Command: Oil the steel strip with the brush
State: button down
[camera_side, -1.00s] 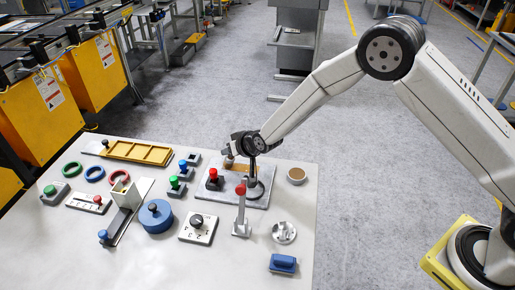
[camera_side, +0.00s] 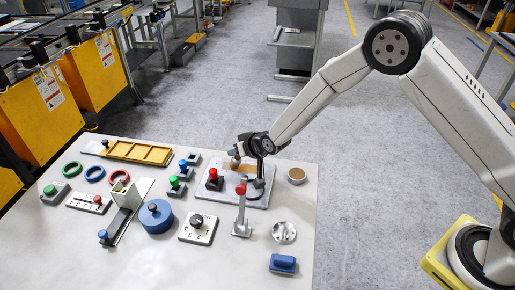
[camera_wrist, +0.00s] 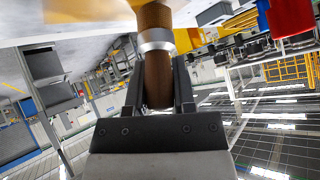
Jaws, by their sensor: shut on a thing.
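My gripper (camera_side: 241,152) is shut on the brush (camera_wrist: 156,60), whose brown wooden handle and silver collar show between the fingers in the wrist view. In the side view, the brush's lower end (camera_side: 236,164) is at the amber-brown strip (camera_side: 248,167) on the grey plate (camera_side: 235,201). I cannot tell whether the bristles touch it. A round pot with a tan top (camera_side: 297,175) stands right of the plate.
A red-knobbed black block (camera_side: 213,179) stands on the plate's left side. A red-tipped lever (camera_side: 241,208) stands just in front, with a dial box (camera_side: 198,228) and blue round lidded can (camera_side: 155,216) to the left. The table's front right holds a blue-handled block (camera_side: 283,264).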

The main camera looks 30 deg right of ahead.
jog(key=shift+s+d, duration=0.1)
jog(key=shift+d, duration=0.05)
jog(key=shift+s+d, duration=0.1)
jog(key=shift+s, duration=0.05)
jog(key=shift+d, duration=0.1)
jog(key=shift+s+d, duration=0.15)
jog(key=shift+s, duration=0.1)
jog(key=shift+s+d, duration=0.1)
jog(key=shift+s+d, duration=0.15)
dwell(0.3)
jog(key=shift+s+d, duration=0.25)
jog(key=shift+d, duration=0.1)
